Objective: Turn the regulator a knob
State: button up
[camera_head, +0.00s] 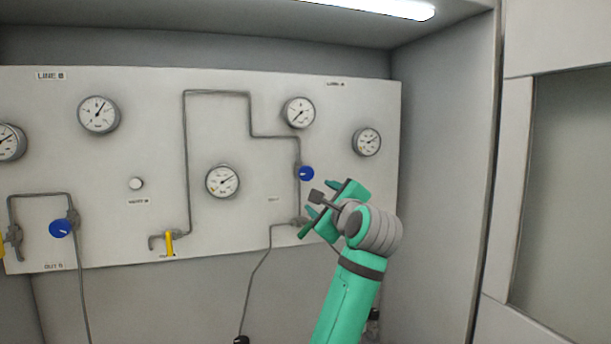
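A round blue knob (306,174) sits on the pipe at the right of the white panel, under the line label at the upper right, which is too small to read surely. It appears to be the regulator a knob. My green gripper (322,198) is just below and to the right of this knob in the picture, pointing toward the panel. Its two fingers look spread apart, with a dark grey part showing between them. A gap shows between the gripper and the knob, and the knob is fully in view. I cannot judge the depth between them.
A second blue knob (61,229) is at the lower left, on the LINE B side. A yellow valve handle (169,243) is at the lower middle. Several gauges, such as one at the centre (222,181), and thin pipes stand on the panel (340,140). A cabinet wall (445,170) bounds the right.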

jog(key=y, duration=0.1)
send_near(307, 173)
jog(key=x, duration=1.1)
jog(key=c, duration=1.1)
